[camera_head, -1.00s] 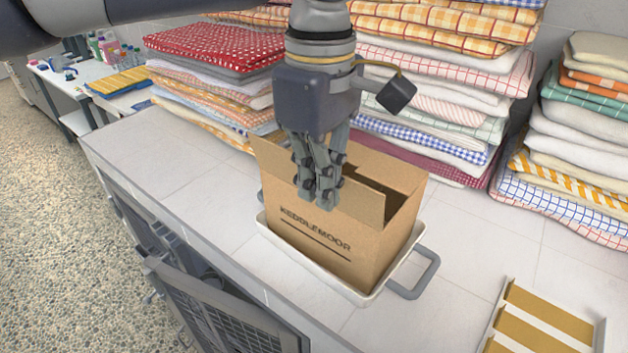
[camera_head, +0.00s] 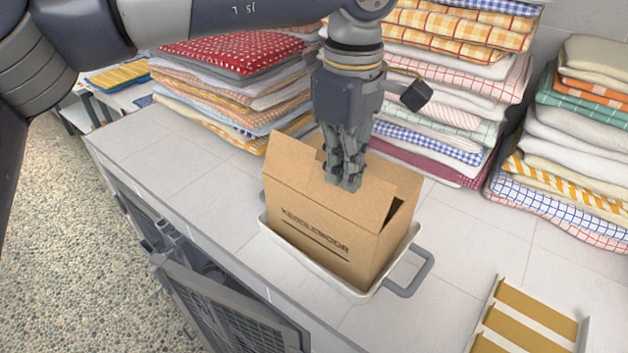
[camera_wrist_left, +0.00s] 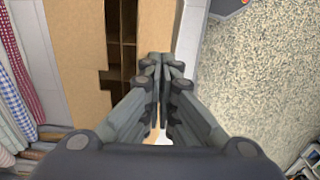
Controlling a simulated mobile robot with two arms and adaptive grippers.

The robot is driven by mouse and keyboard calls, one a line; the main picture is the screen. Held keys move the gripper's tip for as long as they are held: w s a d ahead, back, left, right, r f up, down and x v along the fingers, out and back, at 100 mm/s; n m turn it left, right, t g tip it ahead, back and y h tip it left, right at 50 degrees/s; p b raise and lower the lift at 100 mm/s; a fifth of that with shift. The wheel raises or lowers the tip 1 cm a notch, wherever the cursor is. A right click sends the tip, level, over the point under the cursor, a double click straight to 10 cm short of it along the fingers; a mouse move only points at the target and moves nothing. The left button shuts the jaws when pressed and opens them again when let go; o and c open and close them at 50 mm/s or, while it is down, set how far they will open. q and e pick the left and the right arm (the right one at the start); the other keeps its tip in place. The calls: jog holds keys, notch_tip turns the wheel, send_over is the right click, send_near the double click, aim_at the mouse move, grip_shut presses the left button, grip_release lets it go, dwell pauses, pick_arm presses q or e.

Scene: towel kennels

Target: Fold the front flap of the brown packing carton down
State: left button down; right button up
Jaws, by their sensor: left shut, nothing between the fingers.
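The brown packing carton (camera_head: 330,245), lettered KEDDLEMOOR, stands upright on the counter. Its front flap (camera_head: 300,183) leans inward over the top, and a dark gap shows at the right end. My left gripper (camera_head: 344,185) is shut and empty, fingers pointing down at the flap and hiding part of it. I cannot tell whether they touch it. In the left wrist view, the shut fingertips (camera_wrist_left: 161,62) are over the carton's near side. Brown panels border a gap there, with dividers (camera_wrist_left: 122,45) inside. My right gripper is out of view.
The carton sits in a white tray (camera_head: 353,290) with grey handles. Folded towel stacks stand behind (camera_head: 235,50) and at the right (camera_head: 580,130). A yellow-striped tray (camera_head: 530,318) lies front right. The counter left of the carton (camera_head: 165,160) is clear.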

pick_arm(q)
jog(key=w+f, duration=0.1)
jog(key=d+f, duration=0.1)
jog(key=f, duration=0.1)
jog(key=w+d+f+b, duration=0.1)
jog(key=shift+w+f, duration=0.35)
jog(key=shift+f, duration=0.05)
dwell(1.3)
notch_tip(320, 180, up, 8)
jog(key=p, duration=0.5)
jog(key=shift+p, duration=0.35)
jog(key=shift+d, duration=0.1)
